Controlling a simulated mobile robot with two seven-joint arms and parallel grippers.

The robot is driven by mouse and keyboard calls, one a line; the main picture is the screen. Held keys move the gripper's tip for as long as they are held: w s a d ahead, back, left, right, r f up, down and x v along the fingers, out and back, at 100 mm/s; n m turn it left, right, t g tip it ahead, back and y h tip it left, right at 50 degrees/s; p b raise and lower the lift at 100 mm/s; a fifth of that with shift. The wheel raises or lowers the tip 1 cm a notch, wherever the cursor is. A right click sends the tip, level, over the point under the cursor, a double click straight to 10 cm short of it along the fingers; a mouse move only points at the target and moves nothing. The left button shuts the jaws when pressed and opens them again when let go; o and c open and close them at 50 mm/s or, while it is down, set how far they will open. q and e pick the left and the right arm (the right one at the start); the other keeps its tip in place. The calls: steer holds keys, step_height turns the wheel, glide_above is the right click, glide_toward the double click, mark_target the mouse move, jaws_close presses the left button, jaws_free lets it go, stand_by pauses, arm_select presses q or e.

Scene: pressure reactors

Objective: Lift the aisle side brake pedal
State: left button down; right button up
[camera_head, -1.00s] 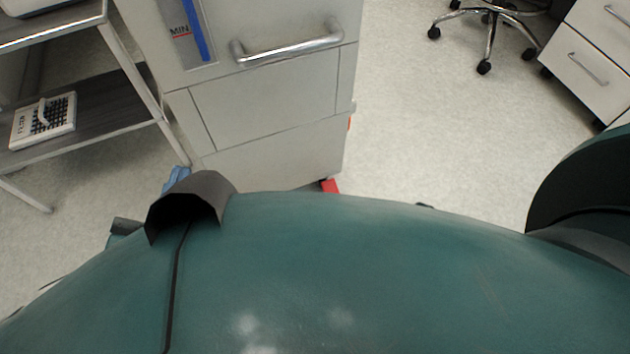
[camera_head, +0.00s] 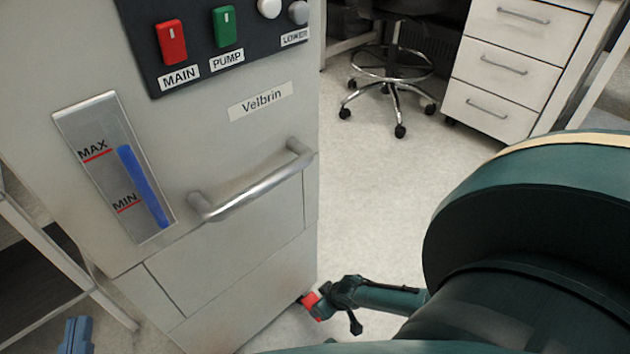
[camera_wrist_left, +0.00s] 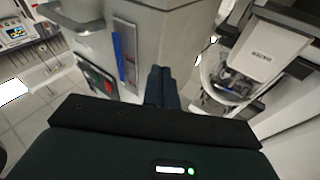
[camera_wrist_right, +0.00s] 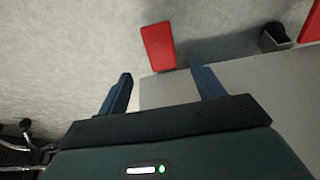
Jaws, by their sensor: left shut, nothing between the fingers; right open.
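A red pedal (camera_head: 311,299) shows low at the cabinet's near right foot in the head view. In the right wrist view a flat red pedal (camera_wrist_right: 158,46) lies just beyond the fingertips, with a gap between. A second red piece (camera_wrist_right: 312,24) is at the upper right edge. I cannot tell which one is on the aisle side. My right gripper (camera_wrist_right: 160,72) is open, with nothing between its fingers, low near the cabinet's grey base (camera_wrist_right: 240,85). My left gripper (camera_head: 75,335) is shut and empty, left of the cabinet; its closed fingers (camera_wrist_left: 162,85) show in the left wrist view.
The grey cabinet (camera_head: 235,150), labelled Velbrin, has a bar handle (camera_head: 250,190) and switches above. A black caster (camera_wrist_right: 276,38) is between the red pieces. A wheeled chair (camera_head: 392,85) and drawers (camera_head: 505,70) stand behind. Floor (camera_head: 375,190) right of the cabinet is clear.

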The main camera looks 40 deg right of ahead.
steer(key=b+x, duration=0.2)
steer(key=x, duration=0.2)
steer(key=shift+f, duration=0.3)
steer(key=b+x, duration=0.3)
steer(key=shift+w+f, duration=0.2)
steer(key=shift+f, duration=0.1)
steer(key=shift+w+f+b, duration=0.15)
steer(key=shift+b, duration=0.2)
arm_select(q)
steer(key=r+m+h, duration=0.1)
steer(key=r, duration=0.1)
steer(key=r+m+t+h, duration=0.1)
steer(key=r+m+h, duration=0.1)
steer(key=w+r+m+t+h, duration=0.1)
steer(key=h, duration=0.1)
steer(key=shift+a+r+m, duration=0.15)
steer(key=shift+r+m, duration=0.25)
arm_select(e)
steer(key=shift+c, duration=0.6)
